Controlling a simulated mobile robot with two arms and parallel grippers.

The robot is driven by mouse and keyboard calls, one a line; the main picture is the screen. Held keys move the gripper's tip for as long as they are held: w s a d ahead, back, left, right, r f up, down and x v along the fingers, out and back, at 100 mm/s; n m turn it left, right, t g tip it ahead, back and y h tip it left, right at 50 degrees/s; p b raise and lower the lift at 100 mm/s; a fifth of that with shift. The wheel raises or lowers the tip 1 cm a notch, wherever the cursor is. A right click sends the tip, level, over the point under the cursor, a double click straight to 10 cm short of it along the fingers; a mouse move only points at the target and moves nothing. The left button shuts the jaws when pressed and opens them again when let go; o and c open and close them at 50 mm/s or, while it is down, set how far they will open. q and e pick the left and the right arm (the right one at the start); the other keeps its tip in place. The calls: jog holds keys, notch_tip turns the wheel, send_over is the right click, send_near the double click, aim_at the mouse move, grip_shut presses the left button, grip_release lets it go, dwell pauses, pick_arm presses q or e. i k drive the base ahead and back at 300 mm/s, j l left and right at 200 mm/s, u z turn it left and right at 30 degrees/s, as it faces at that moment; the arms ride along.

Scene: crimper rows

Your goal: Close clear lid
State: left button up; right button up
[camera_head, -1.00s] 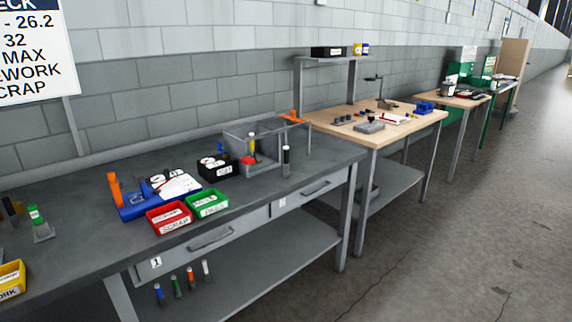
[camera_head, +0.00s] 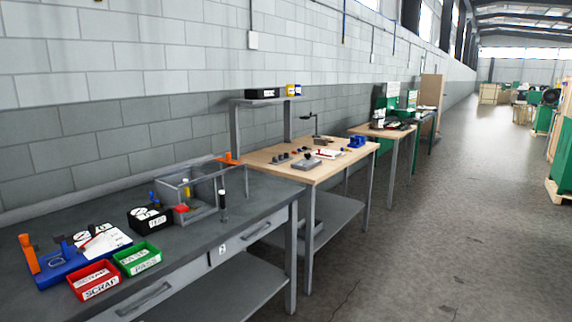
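A grey-framed, see-through box (camera_head: 205,211) stands on the dark grey bench near its right end. A clear lid with a thin grey frame (camera_head: 246,181) appears raised and reaches out to the right of the box. An orange tab (camera_head: 228,159) sits at the lid's top edge. The clear panel is hard to make out, so I cannot tell its exact angle. A yellow-and-blue item and a red item show inside or behind the box's front wall. A dark upright tool with a white top (camera_head: 222,206) stands in front of the box. Neither of my grippers is in view.
Left of the box are a black bin (camera_head: 150,226), a green bin (camera_head: 138,259), a red bin (camera_head: 93,280) and a blue fixture (camera_head: 60,267). A wooden bench (camera_head: 268,160) stands beyond. Open concrete floor (camera_head: 420,250) lies to the right.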

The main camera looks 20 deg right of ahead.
aim_at(228, 155)
jog(key=z, duration=0.35)
jog(key=i+u, duration=0.1)
jog(key=u, duration=0.3)
jog(key=i+l+u, duration=0.35)
jog(key=l, duration=0.25)
jog(key=i+l+u, duration=0.3)
jog(key=l, duration=0.4)
jog(key=i, duration=0.1)
